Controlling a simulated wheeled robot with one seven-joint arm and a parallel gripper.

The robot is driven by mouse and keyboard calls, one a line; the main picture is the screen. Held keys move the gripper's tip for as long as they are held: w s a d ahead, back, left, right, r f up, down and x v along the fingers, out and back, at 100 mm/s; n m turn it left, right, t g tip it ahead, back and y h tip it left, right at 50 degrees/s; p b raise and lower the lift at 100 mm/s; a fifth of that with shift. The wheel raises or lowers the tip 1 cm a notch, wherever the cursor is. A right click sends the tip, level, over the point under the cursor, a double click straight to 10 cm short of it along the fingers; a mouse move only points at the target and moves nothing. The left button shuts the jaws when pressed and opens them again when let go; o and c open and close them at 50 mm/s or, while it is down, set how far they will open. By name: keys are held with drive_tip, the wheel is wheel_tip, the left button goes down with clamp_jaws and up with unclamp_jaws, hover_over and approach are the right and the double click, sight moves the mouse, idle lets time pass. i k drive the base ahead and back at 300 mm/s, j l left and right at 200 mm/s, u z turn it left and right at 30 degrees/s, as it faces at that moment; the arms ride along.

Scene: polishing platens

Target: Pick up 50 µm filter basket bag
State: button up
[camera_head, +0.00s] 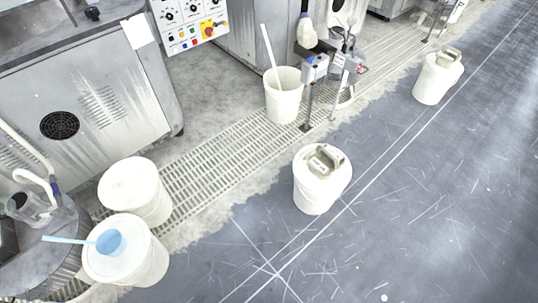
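No label reading 50 µm can be read. A pale, bag-like thing with a dark top (306,32) hangs at the top middle, beside a machine and above a stand. I cannot tell if it is the filter basket bag. A second rounded pale thing (338,18) shows just right of it, partly cut by the top edge. My gripper is not in view.
A white bucket with a stick (283,100) stands beside a metal stand (310,95). Lidded white canisters (318,190) (436,80) stand on the dark floor. White tubs (135,195) (128,262) stand lower left, one with a blue scoop (110,242). The dark floor at right (440,210) is clear.

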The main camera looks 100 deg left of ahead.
sight(324, 161)
drive_tip(key=u, duration=2.05)
drive_tip(key=i+l+z, duration=0.35)
drive_tip(key=i, duration=0.25)
drive_tip(key=i+z, duration=0.35)
drive_tip(key=i, duration=0.25)
drive_tip(key=i+l+u, duration=0.1)
drive_tip(key=i, duration=1.7)
drive_tip(key=i+l+u, duration=0.15)
drive_tip(key=i+u, duration=0.2)
drive_tip(key=i, duration=0.15)
drive_tip(key=i+l+u, duration=0.35)
drive_tip(key=i, duration=0.15)
drive_tip(key=i+l+u, duration=0.35)
drive_tip(key=i+u, duration=0.15)
drive_tip(key=u, duration=3)
drive_tip(key=k+l, duration=0.05)
